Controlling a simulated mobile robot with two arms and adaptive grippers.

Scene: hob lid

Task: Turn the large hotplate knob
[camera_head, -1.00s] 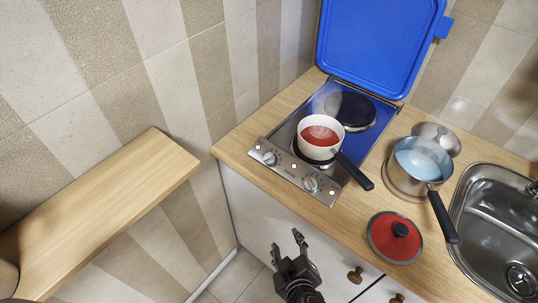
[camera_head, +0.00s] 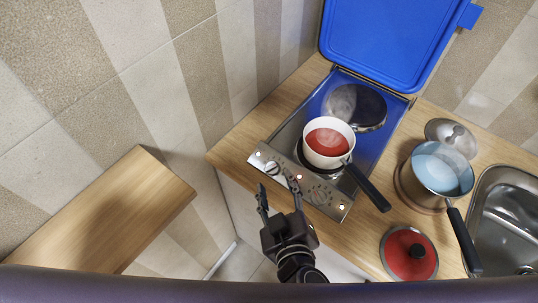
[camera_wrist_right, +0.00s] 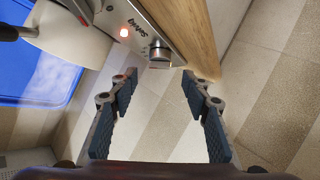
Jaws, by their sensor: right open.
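The hob's steel front panel (camera_head: 342,213) carries two round silver knobs. The left knob (camera_head: 271,167) and the right knob (camera_head: 319,195) show in the head view; no readable mark there tells which serves the large hotplate. My right gripper (camera_head: 278,188) is open just in front of the panel, its fingers toward the left knob. In the right wrist view one knob (camera_wrist_right: 160,55) stands just beyond the open fingertips (camera_wrist_right: 158,78), roughly centred and apart from them. A red light (camera_wrist_right: 124,32) shows beside it. My left gripper is not in view.
A white saucepan with red contents (camera_head: 330,137) stands on the front hotplate, its black handle (camera_head: 370,190) reaching past the panel. The back hotplate (camera_head: 357,106) is bare below the raised blue lid (camera_head: 390,40). A steel pot (camera_head: 441,170), red lid (camera_head: 395,262) and sink (camera_head: 505,225) lie right.

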